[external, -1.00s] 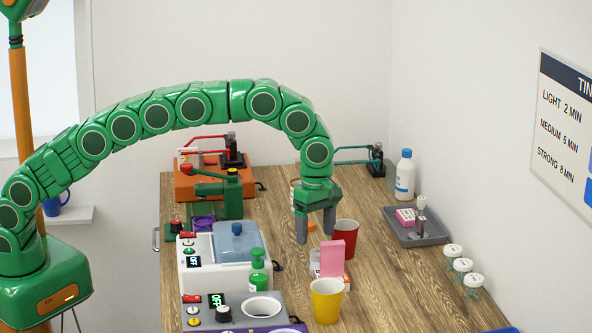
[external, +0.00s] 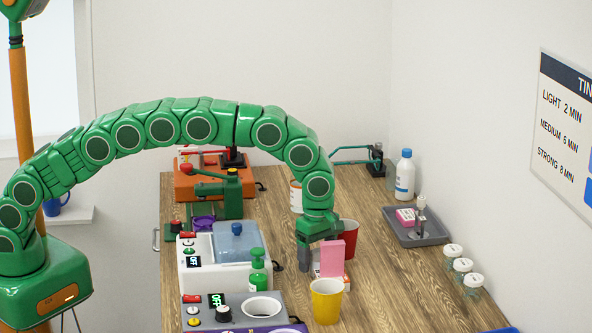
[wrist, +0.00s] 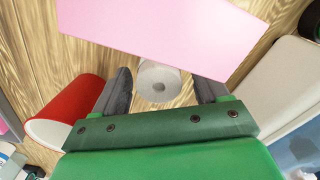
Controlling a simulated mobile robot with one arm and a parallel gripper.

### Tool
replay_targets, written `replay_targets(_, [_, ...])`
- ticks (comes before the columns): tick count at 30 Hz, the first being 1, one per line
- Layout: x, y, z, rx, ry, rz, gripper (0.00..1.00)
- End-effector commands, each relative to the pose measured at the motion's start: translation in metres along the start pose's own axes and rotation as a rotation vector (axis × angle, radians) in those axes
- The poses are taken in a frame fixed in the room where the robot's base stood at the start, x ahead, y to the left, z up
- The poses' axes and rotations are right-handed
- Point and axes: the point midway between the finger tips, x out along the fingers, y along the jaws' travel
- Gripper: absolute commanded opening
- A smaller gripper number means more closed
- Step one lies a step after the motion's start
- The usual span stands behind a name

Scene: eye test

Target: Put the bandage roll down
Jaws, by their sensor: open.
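I cannot make the roll out clearly in the external view. My gripper (external: 313,266) is open, pointing down low over the wooden table (external: 390,290). In the wrist view my gripper (wrist: 163,80) shows no contact with the roll. Whether the roll rests fully on the table is hard to tell.
A pink block (external: 333,257) stands close to my gripper. A red cup (external: 350,240) is behind it, a yellow cup (external: 327,300) in front. A green pump bottle (external: 258,273) and white bath unit (external: 195,275) are left.

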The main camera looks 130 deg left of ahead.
Motion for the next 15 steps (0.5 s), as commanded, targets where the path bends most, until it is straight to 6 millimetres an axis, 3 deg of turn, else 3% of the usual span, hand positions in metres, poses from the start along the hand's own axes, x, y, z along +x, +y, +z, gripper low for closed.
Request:
replay_targets(6, [0.0004, 0.0001, 0.0005, 0.0, -0.001, 0.001, 0.72])
replay_targets(15, [0.0004, 0.0001, 0.0006, 0.0, -0.001, 0.001, 0.26])
